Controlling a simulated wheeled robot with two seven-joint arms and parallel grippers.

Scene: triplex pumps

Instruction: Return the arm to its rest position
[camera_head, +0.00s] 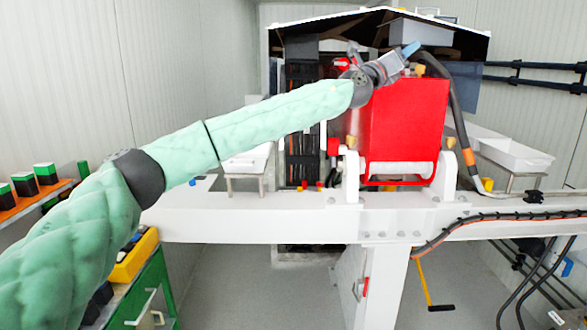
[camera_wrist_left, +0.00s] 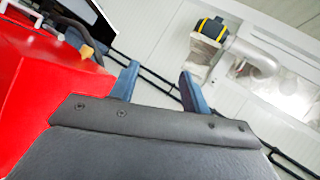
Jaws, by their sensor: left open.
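My left arm, in a pale green padded sleeve, reaches in from the left in the head view. Its gripper (camera_head: 411,50) is at the upper middle, in front of and above the top of the red box-shaped housing (camera_head: 405,125). In the left wrist view, the two blue fingers of the left gripper (camera_wrist_left: 158,84) stand apart with nothing between them. The red housing also fills the left of that view (camera_wrist_left: 40,85), beside the gripper. My right gripper is not in view.
A white beam (camera_head: 260,220) crosses below the housing. A dark hose (camera_head: 455,115) curves down its right side. White trays (camera_head: 515,155) stand at the right and behind. Open floor shows in the lower middle.

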